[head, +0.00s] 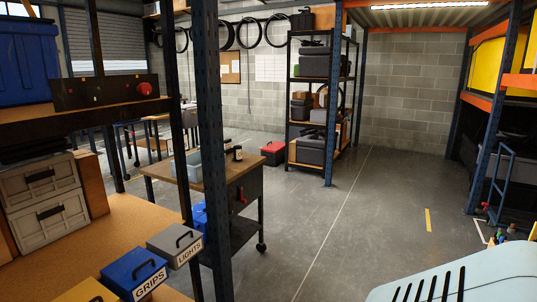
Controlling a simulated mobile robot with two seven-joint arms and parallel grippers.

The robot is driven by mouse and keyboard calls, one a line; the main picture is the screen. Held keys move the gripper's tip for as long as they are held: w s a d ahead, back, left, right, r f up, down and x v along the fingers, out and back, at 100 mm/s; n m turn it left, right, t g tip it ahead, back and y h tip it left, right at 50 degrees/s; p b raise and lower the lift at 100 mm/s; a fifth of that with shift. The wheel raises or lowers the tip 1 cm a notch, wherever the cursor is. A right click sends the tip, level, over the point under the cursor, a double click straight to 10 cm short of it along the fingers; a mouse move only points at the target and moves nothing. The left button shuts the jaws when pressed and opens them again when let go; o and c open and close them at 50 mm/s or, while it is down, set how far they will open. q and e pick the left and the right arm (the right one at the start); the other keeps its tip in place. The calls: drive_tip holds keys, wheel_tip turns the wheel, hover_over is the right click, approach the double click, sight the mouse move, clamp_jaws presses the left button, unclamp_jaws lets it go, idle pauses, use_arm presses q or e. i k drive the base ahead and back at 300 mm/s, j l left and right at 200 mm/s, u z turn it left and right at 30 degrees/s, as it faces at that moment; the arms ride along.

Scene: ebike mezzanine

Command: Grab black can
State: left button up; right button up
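A small dark can-like object (238,154) with a pale band stands upright on the far right part of a wooden-topped workbench (222,170) in the middle distance. It is too small to tell for certain whether it is the black can. Another dark item beside it is partly hidden by a dark blue post. Neither of my grippers is in view.
A dark blue post (211,120) stands in front of the workbench. Boxes labelled GRIPS (133,273) and LIGHTS (176,243) sit at lower left. Shelving (320,115) and a red toolbox (273,153) are behind. The central floor (330,230) is clear.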

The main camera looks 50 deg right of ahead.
sight(237, 157)
drive_tip(key=z, duration=2.5)
drive_tip(key=i+u, duration=0.15)
drive_tip(key=i, duration=2)
drive_tip(key=i+z, duration=0.2)
drive_tip(key=i, duration=1.2)
drive_tip(key=i+u, duration=0.3)
drive_tip(key=i, duration=0.3)
drive_tip(key=i+l+u, duration=0.1)
drive_tip(key=i+u, duration=0.15)
drive_tip(key=i, duration=0.4)
